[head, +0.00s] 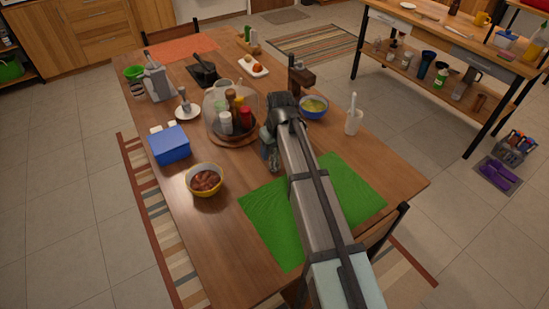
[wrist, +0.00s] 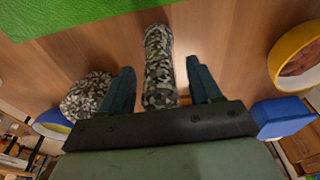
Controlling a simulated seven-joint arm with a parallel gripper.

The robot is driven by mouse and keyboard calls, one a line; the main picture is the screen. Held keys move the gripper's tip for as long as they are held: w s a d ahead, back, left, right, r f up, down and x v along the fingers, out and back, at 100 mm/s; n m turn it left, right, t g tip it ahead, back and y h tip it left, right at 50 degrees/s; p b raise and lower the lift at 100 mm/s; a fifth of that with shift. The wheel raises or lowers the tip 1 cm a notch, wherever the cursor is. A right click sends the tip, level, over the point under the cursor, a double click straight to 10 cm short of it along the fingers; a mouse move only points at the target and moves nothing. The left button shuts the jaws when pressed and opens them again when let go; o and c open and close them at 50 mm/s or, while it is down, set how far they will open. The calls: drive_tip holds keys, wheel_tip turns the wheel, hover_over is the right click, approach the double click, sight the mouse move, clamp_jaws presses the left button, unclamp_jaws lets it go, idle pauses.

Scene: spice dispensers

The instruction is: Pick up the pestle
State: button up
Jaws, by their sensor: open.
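The pestle (wrist: 158,62), a grey speckled rod with a rounded end, shows in the wrist view between the two fingers of my gripper (wrist: 160,68). The fingers are apart, with a visible gap on each side of the pestle. Its lower end is hidden behind the gripper body. A rounded speckled stone piece (wrist: 86,97), which looks like a mortar, is beside the left finger. In the head view my gripper (head: 268,142) is over the middle of the table, and I cannot make out the pestle clearly there.
The green mat (head: 262,218) lies nearest. A yellow bowl (head: 204,180) and blue box (head: 168,145) stand left of my gripper. A domed spice tray (head: 232,138) is close by. A blue bowl (head: 313,107) and white cup (head: 353,121) stand to the right.

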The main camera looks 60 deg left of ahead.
drive_tip(key=c, duration=1.1)
drive_tip(key=shift+r, duration=0.15)
wheel_tip(320, 180, up, 9)
drive_tip(key=shift+f, duration=0.1)
drive_tip(key=shift+w+d+r, duration=0.1)
drive_tip(key=shift+w+r, duration=0.2)
drive_tip(key=shift+r, duration=0.05)
drive_tip(key=w+a, duration=0.3)
drive_tip(key=w, duration=0.1)
drive_tip(key=w+a+r, duration=0.1)
drive_tip(key=w+a, duration=0.1)
drive_tip(key=w, duration=0.2)
drive_tip(key=w+a+r, duration=0.1)
drive_tip(key=w+a, duration=0.2)
drive_tip(key=w, duration=0.1)
drive_tip(key=shift+w+a+r, duration=0.2)
drive_tip(key=shift+a, duration=0.1)
